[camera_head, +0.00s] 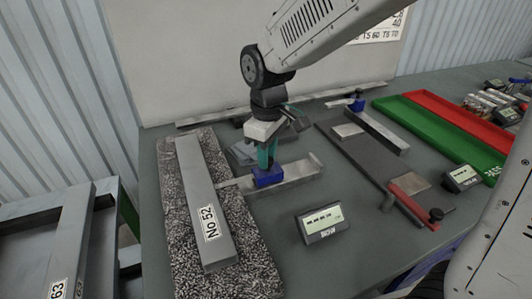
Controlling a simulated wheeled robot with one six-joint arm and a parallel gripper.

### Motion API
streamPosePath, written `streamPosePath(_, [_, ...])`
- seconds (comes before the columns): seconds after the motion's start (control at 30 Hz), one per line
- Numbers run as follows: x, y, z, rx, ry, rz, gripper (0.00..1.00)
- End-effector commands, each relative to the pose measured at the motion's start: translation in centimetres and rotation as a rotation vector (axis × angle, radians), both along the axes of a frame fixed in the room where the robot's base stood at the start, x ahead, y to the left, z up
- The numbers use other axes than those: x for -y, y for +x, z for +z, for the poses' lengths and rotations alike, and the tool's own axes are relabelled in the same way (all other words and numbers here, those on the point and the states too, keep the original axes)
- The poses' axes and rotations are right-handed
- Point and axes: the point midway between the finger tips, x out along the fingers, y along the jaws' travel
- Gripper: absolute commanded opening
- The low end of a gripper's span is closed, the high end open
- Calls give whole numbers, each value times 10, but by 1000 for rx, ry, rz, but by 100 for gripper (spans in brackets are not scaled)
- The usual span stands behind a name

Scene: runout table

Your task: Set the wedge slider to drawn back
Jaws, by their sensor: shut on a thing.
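The wedge slider shows as a blue block (268,177) on a light metal rail (300,171) in the head view. A thin grey tongue (231,183) runs left from the block to the side of a long grey bar (194,183) labelled "No 52". I cannot tell whether the tongue's tip goes under the bar or only touches it. My gripper (267,163) points down with its teal fingers shut on the blue block. The fingers and wrist hide the top of the block.
The bar lies on a speckled slab (250,262). A small display (323,222) stands in front of the rail. A dark plate (365,150), a green tray (435,132) and a red tray (460,122) lie to the right. Bare table shows around the display.

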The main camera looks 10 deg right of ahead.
Motion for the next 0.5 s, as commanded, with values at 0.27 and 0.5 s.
streamPosePath(0.27, [65,13,1,1,0,-9,0])
streamPosePath(0.5, [97,19,1,2,-1,-4,0])
